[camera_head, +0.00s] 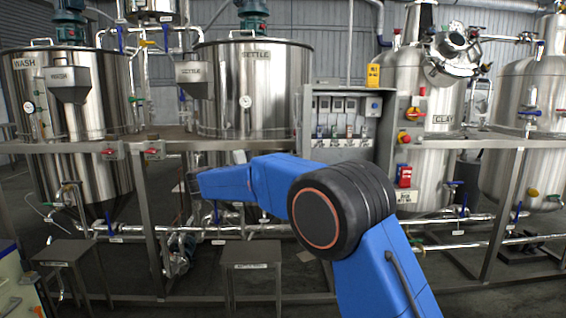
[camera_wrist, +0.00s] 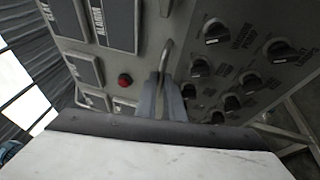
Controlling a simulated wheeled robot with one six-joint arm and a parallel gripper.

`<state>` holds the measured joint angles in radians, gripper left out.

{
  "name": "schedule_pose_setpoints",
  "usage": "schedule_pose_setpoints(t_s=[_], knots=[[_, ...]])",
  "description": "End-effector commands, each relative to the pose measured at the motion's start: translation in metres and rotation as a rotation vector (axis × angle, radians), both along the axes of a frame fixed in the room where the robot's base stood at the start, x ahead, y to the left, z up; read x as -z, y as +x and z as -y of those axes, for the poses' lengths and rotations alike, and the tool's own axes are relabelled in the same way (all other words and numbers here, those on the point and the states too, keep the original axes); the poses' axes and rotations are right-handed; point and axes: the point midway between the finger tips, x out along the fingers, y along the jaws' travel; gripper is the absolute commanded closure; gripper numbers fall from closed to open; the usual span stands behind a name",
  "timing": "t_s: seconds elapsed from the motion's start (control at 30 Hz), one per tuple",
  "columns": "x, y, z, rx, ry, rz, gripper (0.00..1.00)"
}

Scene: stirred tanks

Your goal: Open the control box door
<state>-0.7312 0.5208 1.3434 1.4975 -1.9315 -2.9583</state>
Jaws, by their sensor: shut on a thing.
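The grey control box (camera_head: 340,112) stands behind my arm in the head view, right of the SETTLE tank. In the wrist view a grey panel fills the upper part, with dark knobs (camera_wrist: 278,51) on the right and a red button (camera_wrist: 125,80) among framed plates on the left. My gripper (camera_wrist: 165,88) is shut on a thin metal handle (camera_wrist: 167,54) in front of this panel. The handle's lower end is hidden between the fingers. I cannot tell how far the door stands open.
Steel tanks stand left, behind and right: the WASH tank (camera_head: 92,95), the SETTLE tank (camera_head: 262,85) and the CLAY vessel (camera_head: 432,135). A grey horizontal rail (camera_head: 95,147) crosses before the tanks. Small tables (camera_head: 252,252) stand below it.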

Motion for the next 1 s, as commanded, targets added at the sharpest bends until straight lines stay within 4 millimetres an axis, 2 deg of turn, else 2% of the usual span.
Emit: schedule_pose_setpoints(t_s=[0.07, 0.1, 0.17, 0.47, 0.63, 0.77, 1.0], knots=[[0.0, 0.001, 0.0, -0.004, 0.0, -0.001, 1.0], [0.0, 0.001, 0.0, -0.004, 0.0, -0.001, 0.87], [0.0, 0.001, 0.0, -0.003, 0.0, -0.001, 0.73], [0.0, 0.0, 0.0, -0.002, 0.0, 0.001, 0.73], [0.001, -0.002, -0.007, -0.003, -0.001, 0.001, 0.73], [0.004, -0.007, -0.02, -0.002, -0.001, 0.001, 0.73], [0.01, -0.021, -0.053, -0.004, -0.001, 0.001, 0.73]])
